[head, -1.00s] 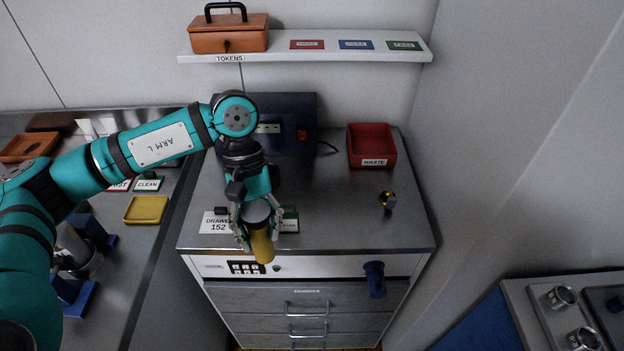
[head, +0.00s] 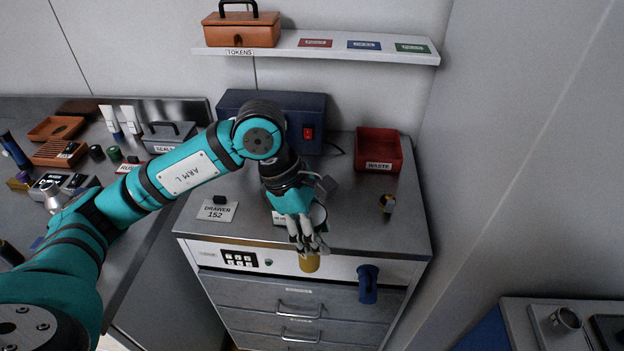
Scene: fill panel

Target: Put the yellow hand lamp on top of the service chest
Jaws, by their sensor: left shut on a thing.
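The yellow hand lamp (head: 309,263) is in my left gripper (head: 308,243), which is shut on it. The lamp shows as a yellow end below the fingers and a grey round part beside them; the rest is hidden by the hand. The service chest (head: 375,225) has a grey metal top and drawers below. In the picture the lamp overlaps the chest's front top edge. I cannot tell whether it touches the chest. My right gripper is not in view.
A blue handle (head: 368,285) juts from the front. The top's right middle is clear.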

